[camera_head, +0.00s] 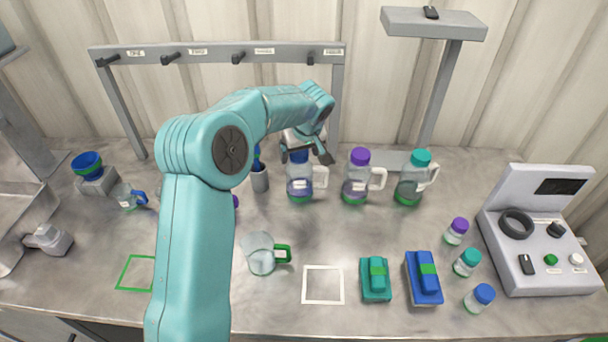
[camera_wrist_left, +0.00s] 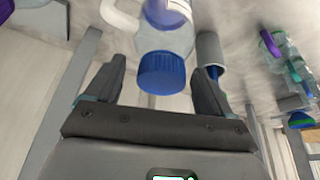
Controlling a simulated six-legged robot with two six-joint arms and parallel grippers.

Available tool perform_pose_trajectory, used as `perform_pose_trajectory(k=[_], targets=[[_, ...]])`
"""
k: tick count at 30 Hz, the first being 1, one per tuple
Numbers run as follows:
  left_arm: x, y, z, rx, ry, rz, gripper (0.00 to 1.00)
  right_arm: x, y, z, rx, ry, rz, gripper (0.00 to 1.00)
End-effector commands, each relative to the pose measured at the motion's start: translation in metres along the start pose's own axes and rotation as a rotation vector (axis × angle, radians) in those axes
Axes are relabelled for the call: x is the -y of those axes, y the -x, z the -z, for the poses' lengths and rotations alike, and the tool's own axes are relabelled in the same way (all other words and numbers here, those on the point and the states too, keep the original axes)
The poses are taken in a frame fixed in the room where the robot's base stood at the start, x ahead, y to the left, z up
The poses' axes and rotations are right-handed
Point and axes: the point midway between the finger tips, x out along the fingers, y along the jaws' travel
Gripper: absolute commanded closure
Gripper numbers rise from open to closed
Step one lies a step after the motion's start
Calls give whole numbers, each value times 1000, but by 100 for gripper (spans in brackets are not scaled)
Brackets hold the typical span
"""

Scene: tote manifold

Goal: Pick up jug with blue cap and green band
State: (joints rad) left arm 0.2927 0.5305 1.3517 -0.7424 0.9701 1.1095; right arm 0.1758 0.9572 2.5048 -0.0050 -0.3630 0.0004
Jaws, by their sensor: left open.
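The jug with the blue cap and green band (camera_head: 299,186) stands upright on the bench, left of two similar jugs, with its white handle toward the right. Its blue cap is partly covered by my left gripper (camera_head: 307,157) in the head view. In the left wrist view, the blue cap (camera_wrist_left: 161,73) lies between the two open dark fingers of the gripper (camera_wrist_left: 165,88), with a gap on each side. The green band does not show in the wrist view. My right gripper is in neither view.
A purple-capped jug (camera_head: 357,180) and a teal-capped jug (camera_head: 413,182) stand to the right. A grey cup (camera_head: 260,181) with a blue item stands close on the left. A hook rail (camera_head: 215,53) runs behind. A clear mug (camera_head: 258,254) stands in front.

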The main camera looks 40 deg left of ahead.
Motion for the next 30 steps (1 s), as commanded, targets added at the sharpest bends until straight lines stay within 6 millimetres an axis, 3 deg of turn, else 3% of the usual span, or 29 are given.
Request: perform_pose_trajectory(k=[8, 15, 16, 26, 30], targets=[[0, -5, 0, -1, 0, 0, 17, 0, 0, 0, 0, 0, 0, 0], [0, -4, 0, 0, 0, 0, 96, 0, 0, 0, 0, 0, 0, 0], [0, -4, 0, 0, 0, 0, 100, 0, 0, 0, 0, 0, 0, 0], [0, -2, 1, -1, 0, -1, 100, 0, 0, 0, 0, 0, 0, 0], [-1, 9, 7, -4, 1, -2, 100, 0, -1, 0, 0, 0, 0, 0]])
